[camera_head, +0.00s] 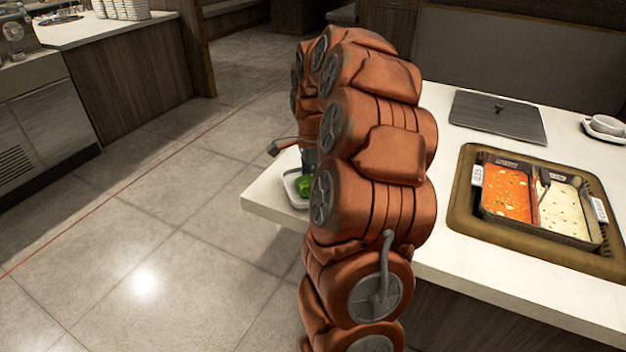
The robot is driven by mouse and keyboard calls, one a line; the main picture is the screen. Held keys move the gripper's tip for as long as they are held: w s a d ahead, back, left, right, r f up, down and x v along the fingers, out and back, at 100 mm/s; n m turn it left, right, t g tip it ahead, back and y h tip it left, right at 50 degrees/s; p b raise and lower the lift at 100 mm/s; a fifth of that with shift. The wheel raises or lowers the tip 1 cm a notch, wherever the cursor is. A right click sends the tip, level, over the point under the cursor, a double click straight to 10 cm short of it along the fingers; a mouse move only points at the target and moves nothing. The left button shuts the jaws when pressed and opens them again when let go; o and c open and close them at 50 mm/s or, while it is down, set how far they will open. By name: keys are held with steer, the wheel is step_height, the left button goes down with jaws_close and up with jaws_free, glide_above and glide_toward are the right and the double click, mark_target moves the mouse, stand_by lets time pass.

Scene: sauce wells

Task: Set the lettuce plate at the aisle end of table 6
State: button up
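The white lettuce plate (292,196) shows at the left, aisle-side end of the white table (262,199), with green lettuce (304,186) on it. My orange arm hides the plate's right part. I cannot tell whether the plate rests on the table top or is held just above it. My gripper (305,170) is above and close against the plate, mostly hidden behind my arm. Only some grey parts of it show, so its fingers and any hold on the plate cannot be made out. No table number is visible.
A sunken two-well container (465,222) with orange and white sauces sits in the table to the right. The tiled aisle (150,230) on the left is clear.

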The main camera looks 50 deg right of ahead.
mark_target(312, 182)
steer(key=shift+f, duration=0.1)
steer(key=o, duration=1.2)
steer(key=shift+o, duration=0.2)
step_height(312, 182, up, 12)
